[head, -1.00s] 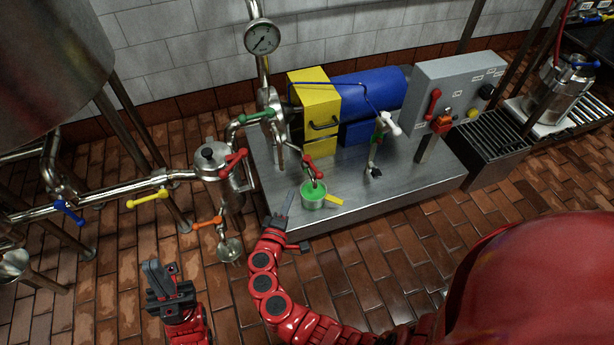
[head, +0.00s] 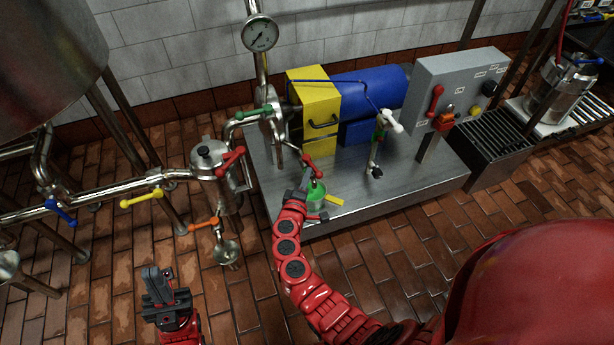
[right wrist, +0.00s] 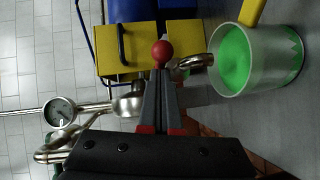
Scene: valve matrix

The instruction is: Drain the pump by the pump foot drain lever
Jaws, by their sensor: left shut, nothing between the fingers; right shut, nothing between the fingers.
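The red drain lever (head: 309,163) is at the pump foot, above a metal cup of green liquid (head: 316,188) with a yellow handle (head: 334,200). In the right wrist view, a red ball knob (right wrist: 162,53) shows just beyond the fingertips of my right gripper (right wrist: 160,76); I cannot tell whether they touch. The cup (right wrist: 262,75) is right of it, under a bent spout (right wrist: 192,63). In the head view my right gripper (head: 303,188) is beside the cup, partly hiding it. Its fingers are shut and empty. My left gripper (head: 158,280) is shut and empty over the floor.
The yellow pump housing (head: 315,105) and blue motor (head: 365,90) stand behind on the steel plinth (head: 410,185). A grey control box (head: 455,85) is at the right. Pipes with other coloured levers, including a red one (head: 230,160), run left.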

